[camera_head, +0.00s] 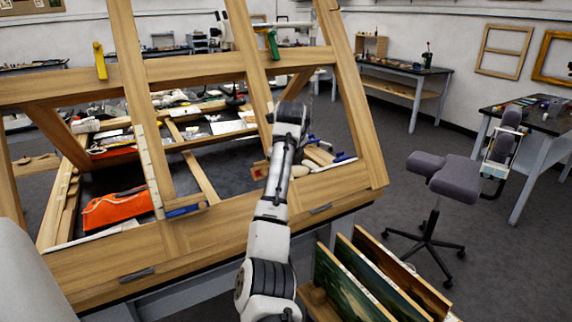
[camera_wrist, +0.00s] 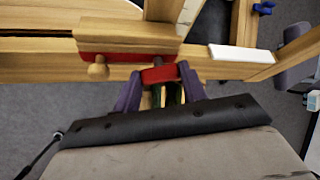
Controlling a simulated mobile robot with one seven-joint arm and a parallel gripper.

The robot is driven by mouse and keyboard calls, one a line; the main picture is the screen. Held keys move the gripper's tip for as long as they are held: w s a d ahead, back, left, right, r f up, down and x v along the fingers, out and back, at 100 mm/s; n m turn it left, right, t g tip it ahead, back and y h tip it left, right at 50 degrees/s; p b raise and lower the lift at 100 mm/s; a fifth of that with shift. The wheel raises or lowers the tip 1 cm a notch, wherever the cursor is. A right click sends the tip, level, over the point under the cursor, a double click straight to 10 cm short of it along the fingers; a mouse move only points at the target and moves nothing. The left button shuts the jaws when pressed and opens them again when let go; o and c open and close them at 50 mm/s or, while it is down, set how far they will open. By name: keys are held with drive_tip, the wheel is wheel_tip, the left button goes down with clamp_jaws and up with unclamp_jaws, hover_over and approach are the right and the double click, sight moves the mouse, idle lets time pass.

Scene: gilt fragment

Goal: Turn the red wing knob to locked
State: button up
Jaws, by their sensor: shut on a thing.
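The red wing knob (camera_wrist: 160,75) is a small red bar in the wrist view, beside a wooden block (camera_wrist: 125,38) with a red lower edge on the slanted wooden frame. My gripper (camera_wrist: 158,88) has its two purple fingers on either side of the knob and is shut on it. A round wooden peg (camera_wrist: 97,69) sticks out at the left of the block. In the head view my arm reaches up to the frame (camera_head: 215,235) and hides the knob and the fingertips. I cannot read any locked mark.
The frame carries a yellow clamp (camera_head: 100,61), a green clamp (camera_head: 273,45) and a blue-handled piece (camera_head: 185,210). An orange cloth (camera_head: 115,208) lies inside. Painted panels (camera_head: 385,270) stand at the lower right. A grey stool (camera_head: 445,176) stands on open floor.

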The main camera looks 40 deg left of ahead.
drive_tip(key=m+g, duration=0.2)
drive_tip(key=m, duration=0.1)
drive_tip(key=shift+w+g+y, duration=0.2)
drive_tip(key=shift+g+y, duration=0.1)
drive_tip(key=shift+m, duration=0.3)
drive_tip(key=o, duration=1)
drive_tip(key=b+v, duration=0.3)
drive_tip(key=v, duration=1)
drive_tip(key=shift+d+r, duration=0.2)
drive_tip(key=shift+r, duration=0.15)
